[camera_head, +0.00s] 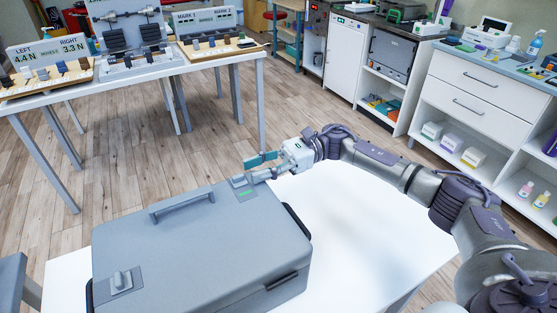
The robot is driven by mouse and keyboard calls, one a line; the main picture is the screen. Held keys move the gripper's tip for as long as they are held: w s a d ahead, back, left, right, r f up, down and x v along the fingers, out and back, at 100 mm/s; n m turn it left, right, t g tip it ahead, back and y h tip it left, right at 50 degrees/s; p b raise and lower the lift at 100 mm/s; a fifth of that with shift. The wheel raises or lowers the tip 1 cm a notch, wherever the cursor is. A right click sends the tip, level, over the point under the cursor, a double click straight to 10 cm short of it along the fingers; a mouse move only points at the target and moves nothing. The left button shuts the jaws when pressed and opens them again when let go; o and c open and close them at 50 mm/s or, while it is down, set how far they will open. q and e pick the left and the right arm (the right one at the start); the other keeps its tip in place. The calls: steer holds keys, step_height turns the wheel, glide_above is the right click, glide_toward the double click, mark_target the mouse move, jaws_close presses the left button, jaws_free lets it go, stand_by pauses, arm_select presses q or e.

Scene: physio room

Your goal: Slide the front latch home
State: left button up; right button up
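A closed grey case (215,250) lies on a white table. Its lid has a handle (182,206) and two latch plates. One latch (122,281), at the lower left, has an upright grey knob. The other latch (243,188), at the upper right corner, shows a small green mark. I cannot tell which one is called the front latch. My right gripper (260,168) is beside the upper right latch, with a teal finger and a grey finger apart. Whether a finger touches the latch is too small to tell. My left gripper is out of view.
The white table (360,225) is bare right of the case. Behind, a display table (150,68) holds boards with small blocks and force signs. White drawers and shelves (478,95) stand at the right. Wooden floor (200,145) lies between.

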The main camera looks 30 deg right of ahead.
steer(key=d, duration=0.7)
steer(key=shift+d, duration=0.15)
steer(key=shift+w, duration=0.1)
